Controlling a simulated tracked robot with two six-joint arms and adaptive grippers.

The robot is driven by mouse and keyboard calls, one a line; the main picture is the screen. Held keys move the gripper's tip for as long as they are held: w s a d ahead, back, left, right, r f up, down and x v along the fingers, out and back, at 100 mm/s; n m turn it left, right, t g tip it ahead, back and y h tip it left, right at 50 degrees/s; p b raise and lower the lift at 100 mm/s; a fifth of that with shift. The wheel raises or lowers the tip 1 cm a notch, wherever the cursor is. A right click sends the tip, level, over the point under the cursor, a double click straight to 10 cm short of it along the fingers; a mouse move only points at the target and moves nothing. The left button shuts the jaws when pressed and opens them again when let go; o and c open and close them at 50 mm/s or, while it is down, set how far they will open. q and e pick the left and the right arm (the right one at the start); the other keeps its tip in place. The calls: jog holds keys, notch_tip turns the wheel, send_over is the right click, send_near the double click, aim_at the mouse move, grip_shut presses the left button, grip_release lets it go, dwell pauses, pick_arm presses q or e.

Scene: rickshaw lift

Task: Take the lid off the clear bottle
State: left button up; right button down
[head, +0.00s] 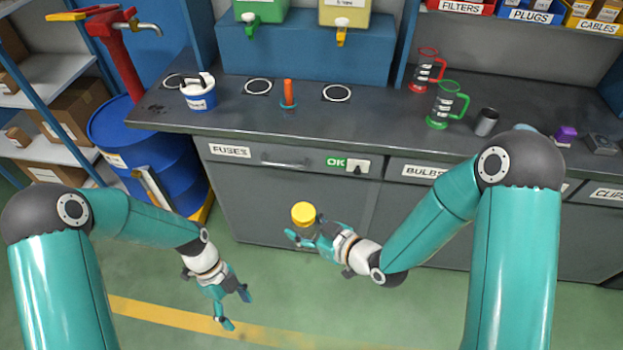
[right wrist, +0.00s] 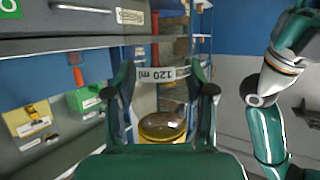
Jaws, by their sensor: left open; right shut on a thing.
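The clear bottle's yellow lid (head: 303,213) shows at my right gripper (head: 308,233), in front of the drawers. My right gripper is shut on the bottle, whose body is mostly hidden by the fingers in the head view. In the right wrist view, the bottle (right wrist: 165,73) stands between the two fingers with a 120 ml label upside down, and the yellow lid (right wrist: 163,139) is at the picture's lower end. The lid is on the bottle. My left gripper (head: 237,308) is open and empty, low over the floor, left of the bottle and apart from it.
A blue barrel (head: 150,150) is at the left. The space between the grippers is clear.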

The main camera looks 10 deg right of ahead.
pick_arm(q)
jog(key=w+d+r+m+y, duration=0.2)
jog(key=w+r+m, duration=0.7)
notch_tip(320, 180, up, 20)
jog(key=m+t+y, duration=0.1)
jog(key=m+t, duration=0.4)
jog(key=m, duration=0.2)
send_over(309, 209)
jog(key=shift+a+f, duration=0.2)
jog(key=shift+d+f, duration=0.1)
jog(key=shift+d, duration=0.05)
jog(key=shift+f, duration=3.85)
